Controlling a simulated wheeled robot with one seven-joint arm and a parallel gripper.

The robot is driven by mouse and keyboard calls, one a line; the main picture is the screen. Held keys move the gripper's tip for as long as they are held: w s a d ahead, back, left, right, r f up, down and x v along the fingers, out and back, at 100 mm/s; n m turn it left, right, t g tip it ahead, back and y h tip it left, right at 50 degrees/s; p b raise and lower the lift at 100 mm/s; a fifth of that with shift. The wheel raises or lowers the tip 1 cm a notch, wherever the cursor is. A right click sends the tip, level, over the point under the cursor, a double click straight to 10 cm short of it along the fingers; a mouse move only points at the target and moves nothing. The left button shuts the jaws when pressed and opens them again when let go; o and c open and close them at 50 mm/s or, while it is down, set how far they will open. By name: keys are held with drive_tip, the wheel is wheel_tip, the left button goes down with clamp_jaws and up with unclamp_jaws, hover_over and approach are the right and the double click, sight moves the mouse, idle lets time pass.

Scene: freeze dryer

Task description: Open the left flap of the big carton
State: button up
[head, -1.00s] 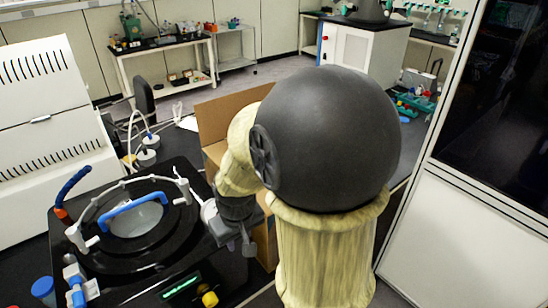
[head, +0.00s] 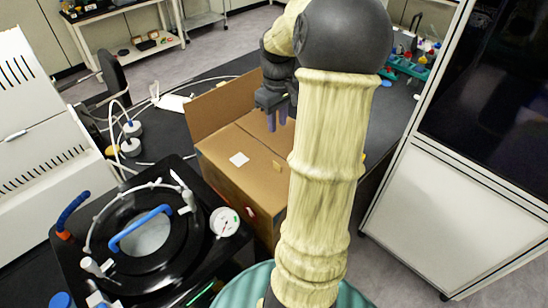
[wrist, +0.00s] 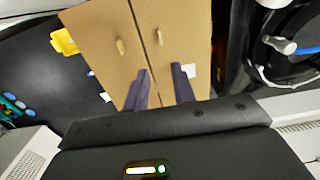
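The big carton (head: 225,180) stands on the dark floor or bench beside the freeze dryer. One panel (head: 222,103) stands upright along its far side. Its top shows two flat flaps meeting at a seam, with a white label (head: 239,159) on one. In the wrist view the carton (wrist: 100,65) shows the seam and two small tan tabs, one on the left flap (wrist: 121,46) and one on the right flap (wrist: 159,36). My gripper (head: 277,121) hangs over the carton, fingers down. In the wrist view its two fingers (wrist: 160,70) are apart with nothing between them. My arm hides the carton's right part.
The black freeze dryer (head: 190,255) with a blue-handled lid (head: 140,230) and a round gauge (head: 224,222) stands close at the carton's left. A white cabinet (head: 440,210) stands at the right. A yellow object (wrist: 63,42) lies beside the carton in the wrist view.

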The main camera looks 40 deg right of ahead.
drive_tip(key=shift+s, duration=0.15)
drive_tip(key=p, duration=0.4)
approach(277, 164)
wheel_tip(277, 164, down, 10)
drive_tip(key=shift+f, duration=0.1)
clamp_jaws()
idle(1.5)
